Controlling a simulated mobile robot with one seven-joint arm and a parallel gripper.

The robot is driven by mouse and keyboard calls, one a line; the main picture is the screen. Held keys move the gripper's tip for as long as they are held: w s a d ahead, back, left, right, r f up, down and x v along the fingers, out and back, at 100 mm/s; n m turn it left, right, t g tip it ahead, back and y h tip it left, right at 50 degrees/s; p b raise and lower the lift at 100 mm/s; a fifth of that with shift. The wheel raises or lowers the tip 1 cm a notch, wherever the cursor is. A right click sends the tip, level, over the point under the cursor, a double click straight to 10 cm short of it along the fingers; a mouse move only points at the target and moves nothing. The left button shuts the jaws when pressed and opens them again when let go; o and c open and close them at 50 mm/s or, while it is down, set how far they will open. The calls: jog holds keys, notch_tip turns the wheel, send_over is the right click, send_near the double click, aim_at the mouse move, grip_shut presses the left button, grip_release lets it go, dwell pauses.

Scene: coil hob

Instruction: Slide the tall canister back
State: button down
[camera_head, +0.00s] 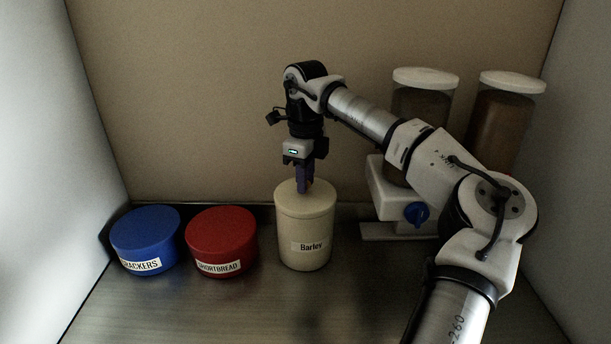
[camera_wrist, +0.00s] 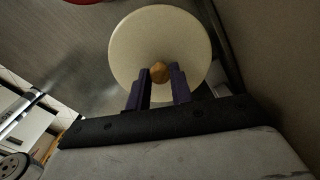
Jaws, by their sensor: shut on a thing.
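The tall cream canister (camera_head: 305,228), labelled "Barley", stands upright on the counter near the middle of the head view. My gripper (camera_head: 304,188) is above it, pointing straight down, with its purple fingers at the lid. The canister's base is on the counter, close to the back wall.
A red tin (camera_head: 221,243) labelled "SHORTBREAD" and a blue tin (camera_head: 146,241) labelled "CRACKERS" stand to the left. A white dispenser (camera_head: 391,190) with a blue knob and two clear jars stands to the right. The counter in front (camera_head: 230,310) is clear.

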dwell(0.3)
jog(key=c, duration=0.7)
grip_release()
jog(key=shift+r+p, duration=1.45)
jog(key=shift+r, duration=1.55)
jog(key=shift+c, duration=0.3)
grip_shut()
